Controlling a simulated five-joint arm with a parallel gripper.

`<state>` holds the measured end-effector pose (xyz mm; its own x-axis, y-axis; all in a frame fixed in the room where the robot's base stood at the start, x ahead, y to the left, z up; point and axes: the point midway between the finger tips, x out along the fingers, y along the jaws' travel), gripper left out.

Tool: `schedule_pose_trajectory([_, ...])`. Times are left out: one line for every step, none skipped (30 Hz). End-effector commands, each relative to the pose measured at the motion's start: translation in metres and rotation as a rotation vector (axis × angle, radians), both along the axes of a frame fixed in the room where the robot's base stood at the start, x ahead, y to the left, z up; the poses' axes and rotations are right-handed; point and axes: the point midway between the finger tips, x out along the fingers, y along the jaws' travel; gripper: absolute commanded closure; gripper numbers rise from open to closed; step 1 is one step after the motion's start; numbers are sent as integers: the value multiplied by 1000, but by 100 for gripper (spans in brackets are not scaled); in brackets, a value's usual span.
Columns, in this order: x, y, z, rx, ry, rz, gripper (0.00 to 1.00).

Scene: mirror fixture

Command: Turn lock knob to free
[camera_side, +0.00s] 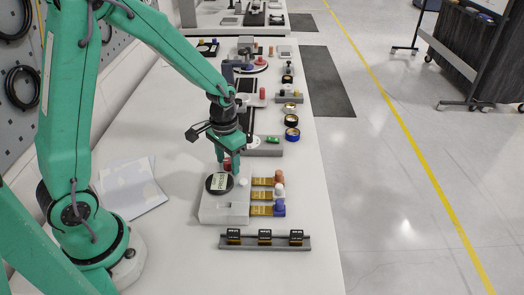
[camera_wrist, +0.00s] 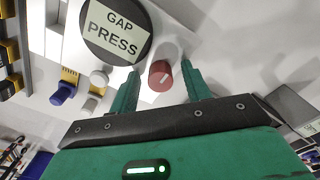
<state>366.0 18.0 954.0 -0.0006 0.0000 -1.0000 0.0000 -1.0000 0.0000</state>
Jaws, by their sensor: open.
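A red round knob (camera_wrist: 161,75) with a pale pointer line on its top shows in the wrist view, on the white mirror fixture. The pointer line lies at a slant in the picture. My gripper (camera_wrist: 161,69) is open, with one green finger on each side of the knob; I cannot tell whether either touches it. In the side view my gripper (camera_side: 232,168) points down at the back of the white fixture (camera_side: 212,214) and partly hides the red knob. A black disc labelled "GAP PRESS" (camera_wrist: 117,27) stands beside the knob; it also shows in the side view (camera_side: 214,187).
Orange, white and blue plugs (camera_side: 279,208) on yellow strips line the fixture's right side. A grey rail (camera_side: 265,245) with black blocks lies in front. Other stations stand behind my gripper. An open booklet (camera_side: 133,186) lies to the left.

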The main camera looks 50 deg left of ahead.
Motion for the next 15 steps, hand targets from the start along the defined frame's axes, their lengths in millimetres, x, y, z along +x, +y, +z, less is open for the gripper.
schedule_pose_trajectory([0, 0, 0, 0, 0, 0, 52])
schedule_pose_trajectory([0, 0, 0, 0, 0, 0, 52])
schedule_pose_trajectory([0, 0, 0, 0, 0, 0, 52])
schedule_pose_trajectory([0, 0, 0, 0, 0, 0, 52])
schedule_pose_trajectory([0, 0, 0, 0, 0, 0, 52])
schedule_pose_trajectory([0, 0, 0, 0, 0, 0, 60])
schedule_pose_trajectory([0, 0, 0, 0, 0, 0, 66])
schedule_pose_trajectory([0, 0, 0, 0, 0, 0, 72])
schedule_pose_trajectory([0, 0, 0, 0, 0, 0, 80])
schedule_pose_trajectory([0, 0, 0, 0, 0, 0, 86])
schedule_pose_trajectory([0, 0, 0, 0, 0, 0, 91])
schedule_pose_trajectory([0, 0, 0, 0, 0, 0, 97])
schedule_pose_trajectory([0, 0, 0, 0, 0, 0, 97])
schedule_pose_trajectory([0, 0, 0, 0, -1, 0, 97])
schedule_pose_trajectory([0, 0, 0, 0, -1, 1, 97])
